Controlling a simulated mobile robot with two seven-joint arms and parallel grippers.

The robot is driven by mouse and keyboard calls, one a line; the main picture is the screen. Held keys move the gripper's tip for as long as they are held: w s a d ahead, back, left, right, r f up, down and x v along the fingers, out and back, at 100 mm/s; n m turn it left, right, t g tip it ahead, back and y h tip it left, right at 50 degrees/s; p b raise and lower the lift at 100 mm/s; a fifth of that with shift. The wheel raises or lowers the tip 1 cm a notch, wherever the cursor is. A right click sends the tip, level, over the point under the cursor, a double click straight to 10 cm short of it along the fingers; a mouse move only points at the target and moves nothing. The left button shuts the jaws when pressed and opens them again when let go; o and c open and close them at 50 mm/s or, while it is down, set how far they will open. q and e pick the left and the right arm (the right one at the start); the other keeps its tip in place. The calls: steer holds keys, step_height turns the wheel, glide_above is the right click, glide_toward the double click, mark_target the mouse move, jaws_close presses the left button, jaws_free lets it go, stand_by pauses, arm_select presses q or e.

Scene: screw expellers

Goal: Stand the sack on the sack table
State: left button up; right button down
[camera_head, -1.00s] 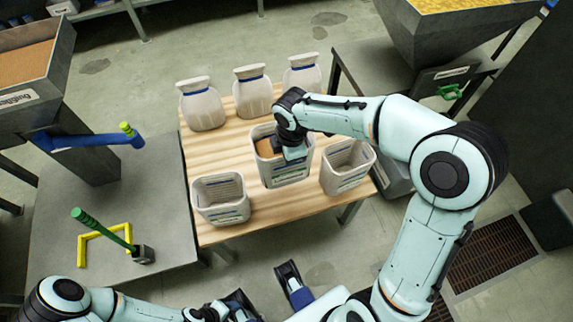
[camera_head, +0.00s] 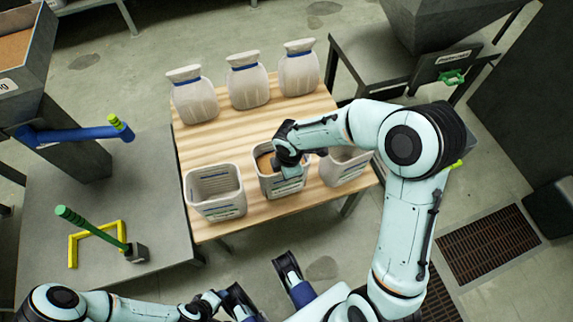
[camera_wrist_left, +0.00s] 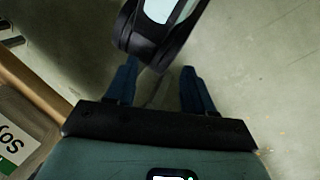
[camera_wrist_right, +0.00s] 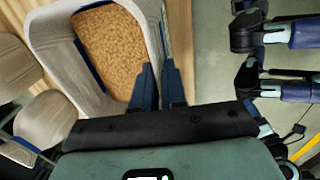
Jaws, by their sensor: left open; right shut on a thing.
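The sack (camera_head: 283,186) is pale, open-topped and filled with tan grain. It is upright at the front of the wooden sack table (camera_head: 235,146), between two other open sacks; I cannot tell whether its base touches the wood. My right gripper (camera_head: 290,166) is shut on its rim. The right wrist view shows the closed fingers (camera_wrist_right: 159,72) at the edge of the grain-filled sack (camera_wrist_right: 62,40). My left gripper (camera_wrist_left: 160,88) is open and empty, low in front of the table.
Empty open sacks stand left (camera_head: 213,190) and right (camera_head: 343,167), the right one partly behind my arm. Three tied sacks (camera_head: 247,82) line the table's back. A grey press bench (camera_head: 105,205) with levers is left; a hopper machine (camera_head: 452,62) is back right.

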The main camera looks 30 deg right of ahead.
arm_select(q)
steer(key=shift+w+a+f, duration=0.35)
steer(key=shift+w+f, duration=0.1)
steer(key=shift+w, duration=0.25)
arm_select(e)
steer(key=shift+w+f, duration=0.15)
steer(key=shift+f, duration=0.9)
arm_select(q)
steer(key=shift+w+f+b, duration=0.1)
steer(key=shift+f+b, duration=0.05)
steer(key=shift+b, duration=0.2)
arm_select(e)
steer(key=shift+f, duration=0.2)
steer(key=c, duration=1.2)
jaws_free()
